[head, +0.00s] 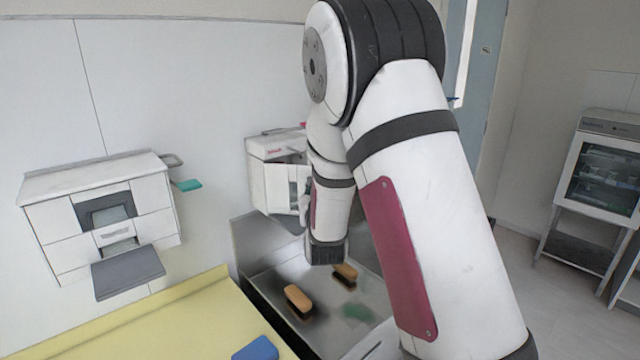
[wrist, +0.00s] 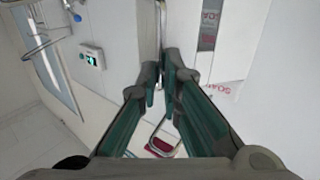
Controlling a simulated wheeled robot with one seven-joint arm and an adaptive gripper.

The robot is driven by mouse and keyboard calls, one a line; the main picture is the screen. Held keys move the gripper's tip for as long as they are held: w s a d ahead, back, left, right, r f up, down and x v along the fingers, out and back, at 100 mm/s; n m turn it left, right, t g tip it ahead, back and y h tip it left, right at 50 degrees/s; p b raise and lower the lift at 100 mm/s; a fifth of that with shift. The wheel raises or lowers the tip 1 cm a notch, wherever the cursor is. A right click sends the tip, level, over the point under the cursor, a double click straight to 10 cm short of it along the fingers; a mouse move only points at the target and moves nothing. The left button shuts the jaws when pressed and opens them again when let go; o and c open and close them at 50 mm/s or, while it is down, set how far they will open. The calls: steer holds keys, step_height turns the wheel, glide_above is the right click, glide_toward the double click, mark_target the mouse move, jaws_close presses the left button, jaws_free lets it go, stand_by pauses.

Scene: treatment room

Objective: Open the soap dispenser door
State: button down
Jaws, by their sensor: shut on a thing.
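The soap dispenser (head: 268,178) is a white wall box with red lettering on top, left of my forearm in the head view. My arm hides its right part. In the wrist view my gripper (wrist: 162,84) has its two dark-green fingers close together, shut on a thin upright edge of the soap dispenser door (wrist: 158,25). White panels lie on both sides of this edge, and red "SOAP" lettering shows on the right. I cannot tell how far the door stands from the box. A metal loop (wrist: 162,138) shows below the fingertips.
A steel sink (head: 262,268) with two brushes (head: 298,300) (head: 345,274) lies below. A yellow counter (head: 190,325) with a blue item (head: 256,349) is at front left. A white wall dispenser (head: 95,210) hangs left. A glass-front cabinet (head: 603,170) stands right.

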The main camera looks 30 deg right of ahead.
steer(key=a+m+g+h+b, duration=0.4)
steer(key=a+m+g+h, duration=0.6)
steer(key=a, duration=0.7)
steer(key=shift+w+a+r+m+g+h, duration=0.15)
steer(key=shift+w+a+m+g+h, duration=0.25)
steer(key=shift+g, duration=0.5)
steer(key=c, duration=1.8)
jaws_free()
steer(key=shift+w+d, duration=0.1)
steer(key=shift+o, duration=0.2)
steer(key=shift+a, duration=0.2)
steer(key=shift+s, duration=0.2)
